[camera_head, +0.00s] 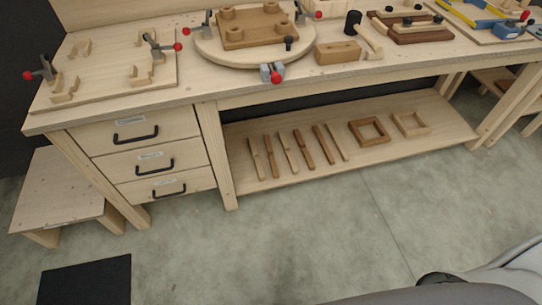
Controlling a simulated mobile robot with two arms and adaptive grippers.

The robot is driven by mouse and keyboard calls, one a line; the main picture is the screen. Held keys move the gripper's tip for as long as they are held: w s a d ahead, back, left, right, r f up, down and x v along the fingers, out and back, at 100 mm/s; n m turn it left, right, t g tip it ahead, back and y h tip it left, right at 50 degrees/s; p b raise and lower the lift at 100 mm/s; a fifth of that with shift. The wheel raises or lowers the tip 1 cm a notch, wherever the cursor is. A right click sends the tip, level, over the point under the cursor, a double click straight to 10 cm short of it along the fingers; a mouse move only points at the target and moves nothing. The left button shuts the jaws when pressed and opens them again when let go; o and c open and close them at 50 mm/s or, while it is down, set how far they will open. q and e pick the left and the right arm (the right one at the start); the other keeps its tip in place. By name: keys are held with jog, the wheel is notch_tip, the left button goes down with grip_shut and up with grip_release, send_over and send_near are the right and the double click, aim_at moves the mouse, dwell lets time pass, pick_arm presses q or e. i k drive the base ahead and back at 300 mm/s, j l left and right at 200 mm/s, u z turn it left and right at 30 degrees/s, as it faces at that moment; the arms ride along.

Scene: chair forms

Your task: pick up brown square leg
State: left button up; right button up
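Several slim wooden legs lie side by side on the lower shelf (375,150) of the workbench, some brown and some pale. Brown legs (271,157) lie among them, with another brown leg (303,150) in the middle and one more brown leg (323,144) to the right. Pale legs (255,158) lie between and beside them. They are too small here to tell which are square in section. Neither my left nor my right gripper is in view, and nothing touches the legs.
A brown square frame (368,132) and a pale one (411,123) lie right of the legs. Drawers (135,134) stand left of the shelf. The benchtop (215,88) overhangs it and carries clamps, a round board (210,48) and a mallet (354,24).

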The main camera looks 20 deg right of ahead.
aim_at(266, 140)
jog(key=i+l+u, duration=0.1)
jog(key=l+u, duration=0.15)
jog(key=u, duration=0.15)
jog(key=l+u, duration=0.2)
jog(key=u, duration=0.15)
jog(key=l+u, duration=0.55)
jog(key=u, duration=0.25)
